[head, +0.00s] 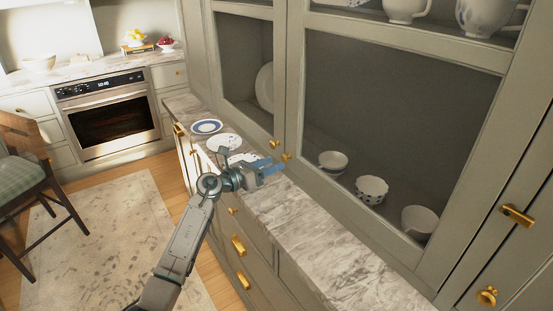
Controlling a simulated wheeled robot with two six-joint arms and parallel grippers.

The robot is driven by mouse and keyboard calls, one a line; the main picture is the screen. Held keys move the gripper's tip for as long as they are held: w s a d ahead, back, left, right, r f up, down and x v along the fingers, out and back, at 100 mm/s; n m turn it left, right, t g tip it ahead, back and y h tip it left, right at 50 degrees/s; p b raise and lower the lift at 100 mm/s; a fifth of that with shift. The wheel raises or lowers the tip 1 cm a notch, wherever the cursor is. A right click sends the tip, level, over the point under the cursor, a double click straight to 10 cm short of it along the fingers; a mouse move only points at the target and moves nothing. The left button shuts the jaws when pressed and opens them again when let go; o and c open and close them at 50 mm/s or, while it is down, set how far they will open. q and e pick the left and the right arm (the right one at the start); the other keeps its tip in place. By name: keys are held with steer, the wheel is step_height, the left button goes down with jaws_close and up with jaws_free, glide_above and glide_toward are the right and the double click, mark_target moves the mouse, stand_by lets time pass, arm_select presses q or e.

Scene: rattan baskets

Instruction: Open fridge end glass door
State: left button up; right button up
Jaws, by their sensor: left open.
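A grey cabinet has two glass doors, both looking shut. The right, larger glass door (296,75) has a small brass knob (286,156) low on its left stile. The left glass door (280,50) has a knob (276,144) close beside that one. My left gripper (272,167) is open and empty, over the marble counter just below and left of the two knobs. Its fingers point right, towards the cabinet; I cannot tell whether they touch anything. My right gripper is not in view.
White bowls (372,189) and cups stand behind the right glass. Plates (207,126) lie on the marble counter (310,230) near my left gripper. Brass-handled drawers (239,246) are below. A tall panel with a brass handle (517,215) is at right. A chair (25,165) stands left.

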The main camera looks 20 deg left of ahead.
arm_select(q)
steer(key=shift+x, duration=1.3)
jaws_close()
